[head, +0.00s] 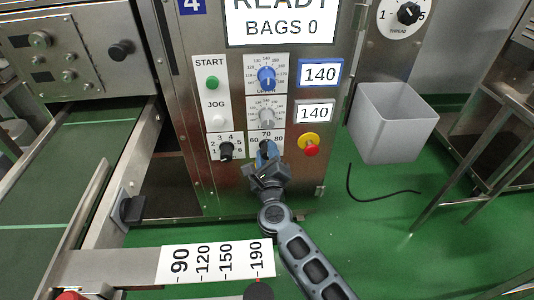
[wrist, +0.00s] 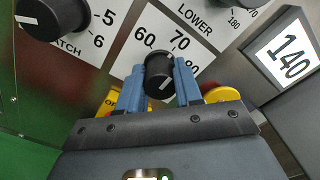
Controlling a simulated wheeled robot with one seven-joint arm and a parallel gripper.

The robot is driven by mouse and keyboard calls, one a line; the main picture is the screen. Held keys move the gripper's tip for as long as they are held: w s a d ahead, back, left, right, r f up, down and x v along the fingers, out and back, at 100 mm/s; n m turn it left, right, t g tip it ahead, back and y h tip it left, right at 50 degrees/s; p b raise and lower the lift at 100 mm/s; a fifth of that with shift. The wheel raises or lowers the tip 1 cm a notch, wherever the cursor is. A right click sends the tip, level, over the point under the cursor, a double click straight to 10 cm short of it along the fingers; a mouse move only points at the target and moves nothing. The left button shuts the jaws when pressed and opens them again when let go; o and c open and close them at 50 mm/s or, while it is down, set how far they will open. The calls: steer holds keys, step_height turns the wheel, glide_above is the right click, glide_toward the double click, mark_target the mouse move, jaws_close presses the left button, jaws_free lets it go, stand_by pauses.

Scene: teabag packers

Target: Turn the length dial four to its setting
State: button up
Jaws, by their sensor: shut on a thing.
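A black dial (wrist: 158,72) with a scale of 60, 70 and 80 stands on the front panel of machine four. Its name label is hidden. My gripper (wrist: 160,90) is shut on this dial, with one blue finger on each side of it. A white mark on the dial slants up to the right, roughly toward the 80 side; its exact setting is hard to tell.
Above are a grey dial (head: 266,116) and a blue dial (head: 266,78), beside displays both reading 140. A batch dial (head: 226,149) is close on the left. A red stop button (head: 309,145) is close on the right. A grey bin (head: 392,122) stands further right.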

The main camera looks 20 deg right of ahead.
steer(key=shift+a+r+n+p, duration=0.15)
steer(key=shift+n+p, duration=0.25)
steer(key=shift+r+n+p, duration=0.1)
steer(key=shift+n+p, duration=0.85)
steer(key=shift+n, duration=0.05)
steer(key=n+p, duration=0.2)
steer(key=shift+n, duration=0.4)
steer(key=n+p, duration=0.2)
steer(key=n, duration=0.1)
steer(key=shift+a, duration=0.15)
steer(key=shift+w+f+n+p, duration=0.15)
steer(key=shift+n+p, duration=0.25)
steer(key=shift+n, duration=0.35)
steer(key=shift+s+f+n+p, duration=0.15)
steer(key=shift+n+p, duration=0.2)
steer(key=shift+n, duration=0.4)
steer(key=shift+w+a+f+n, duration=0.1)
steer(key=shift+n, duration=0.2)
